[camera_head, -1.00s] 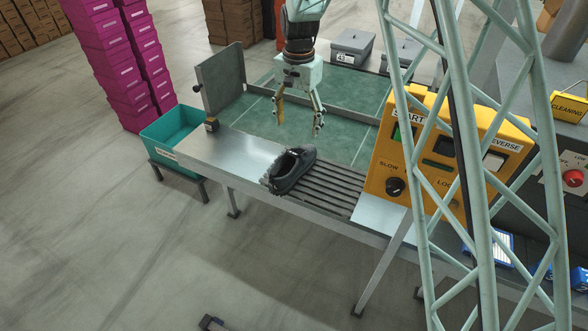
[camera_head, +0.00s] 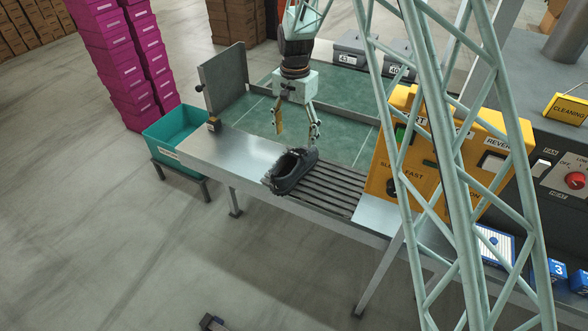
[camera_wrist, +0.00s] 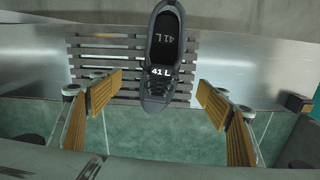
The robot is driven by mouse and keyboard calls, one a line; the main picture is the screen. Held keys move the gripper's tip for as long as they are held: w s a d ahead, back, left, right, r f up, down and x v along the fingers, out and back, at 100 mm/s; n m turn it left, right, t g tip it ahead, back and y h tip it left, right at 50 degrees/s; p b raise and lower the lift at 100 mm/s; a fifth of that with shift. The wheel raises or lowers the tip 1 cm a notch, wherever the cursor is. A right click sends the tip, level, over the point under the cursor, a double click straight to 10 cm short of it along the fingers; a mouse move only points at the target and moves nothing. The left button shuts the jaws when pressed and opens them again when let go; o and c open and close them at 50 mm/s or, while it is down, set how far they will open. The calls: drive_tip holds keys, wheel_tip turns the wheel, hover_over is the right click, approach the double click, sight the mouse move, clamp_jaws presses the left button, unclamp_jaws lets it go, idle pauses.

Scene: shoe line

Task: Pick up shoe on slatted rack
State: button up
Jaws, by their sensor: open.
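A dark grey shoe (camera_head: 291,171) sits on the left end of the slatted rack (camera_head: 335,192), its heel opening at the left in the head view. In the wrist view the shoe (camera_wrist: 160,62) lies near the top middle, marked "41 L", with its toe pointing down the picture and the slats (camera_wrist: 98,68) behind it. My gripper (camera_head: 295,137) is open and empty, above and behind the shoe over the green mat. In the wrist view its wooden-faced fingers (camera_wrist: 158,98) stand wide apart, one to each side of the shoe's toe, not touching it.
A yellow control box (camera_head: 400,165) stands right of the rack. An upright grey panel (camera_head: 224,80) and a teal bin (camera_head: 178,135) are at the left. Grey boxes (camera_head: 352,50) sit behind the green mat (camera_head: 345,125). A bare metal plate (camera_head: 232,153) lies left of the shoe.

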sight(295, 153)
drive_tip(key=shift+f+b, duration=0.3)
drive_tip(key=shift+f, duration=3.7)
drive_tip(key=shift+a+f, duration=0.15)
drive_tip(key=shift+f, duration=2.45)
drive_tip(key=shift+c, duration=0.2)
drive_tip(key=c, duration=1.1)
